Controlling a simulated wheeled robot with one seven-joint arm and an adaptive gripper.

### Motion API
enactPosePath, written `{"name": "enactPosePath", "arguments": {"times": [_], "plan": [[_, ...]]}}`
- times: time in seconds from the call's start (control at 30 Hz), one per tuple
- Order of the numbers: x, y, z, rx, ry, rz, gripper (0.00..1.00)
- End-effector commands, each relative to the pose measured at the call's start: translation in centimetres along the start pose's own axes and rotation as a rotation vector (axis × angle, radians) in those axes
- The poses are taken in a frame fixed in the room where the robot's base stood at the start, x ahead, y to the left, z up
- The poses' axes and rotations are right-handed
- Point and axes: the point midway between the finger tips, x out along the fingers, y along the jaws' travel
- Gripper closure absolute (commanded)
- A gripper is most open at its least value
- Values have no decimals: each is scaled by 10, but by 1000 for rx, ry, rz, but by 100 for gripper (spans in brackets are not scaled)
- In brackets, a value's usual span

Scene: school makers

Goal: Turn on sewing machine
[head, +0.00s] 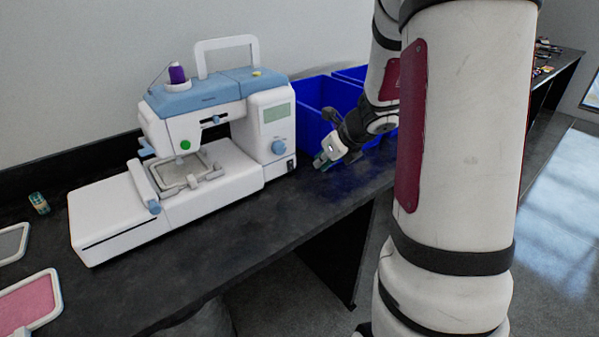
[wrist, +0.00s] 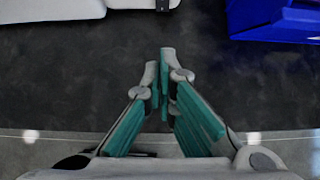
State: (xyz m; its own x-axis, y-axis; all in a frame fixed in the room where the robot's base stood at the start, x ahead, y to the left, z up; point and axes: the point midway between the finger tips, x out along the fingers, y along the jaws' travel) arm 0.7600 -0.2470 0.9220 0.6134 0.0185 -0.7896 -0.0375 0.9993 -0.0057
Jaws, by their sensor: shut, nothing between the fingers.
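The sewing machine (head: 195,180), white with blue trim, stands on the dark counter. A purple thread spool (head: 177,73) sits on top. Its front has a green button (head: 185,145), a small grey-green screen (head: 276,112) and a blue dial (head: 279,147). A small black switch (head: 291,164) is low on its right end. My gripper (head: 321,161) is shut and empty, to the right of the machine and apart from it. In the wrist view my gripper (wrist: 164,52) has its fingertips together over the counter. The machine's white edge (wrist: 50,10) shows at the top left there.
Blue bins (head: 318,100) stand behind my gripper, and one shows at the wrist view's top right (wrist: 275,18). The dark counter (head: 250,215) has free room in front of the machine. A pink framed hoop (head: 30,304) and a small spool (head: 39,203) lie at left.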

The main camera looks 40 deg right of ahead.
Motion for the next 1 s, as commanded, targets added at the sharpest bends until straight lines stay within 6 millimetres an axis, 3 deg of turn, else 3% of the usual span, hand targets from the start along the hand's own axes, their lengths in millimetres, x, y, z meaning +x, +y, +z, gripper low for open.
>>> {"name": "enactPosePath", "arguments": {"times": [0.23, 0.67, 0.83, 1.0], "plan": [[-2, 6, -14, 5, -2, 2, 100], [-1, 6, -15, 6, -2, 3, 100], [18, 7, -15, 6, -1, 4, 100], [52, 7, -16, 6, 0, 5, 100]]}}
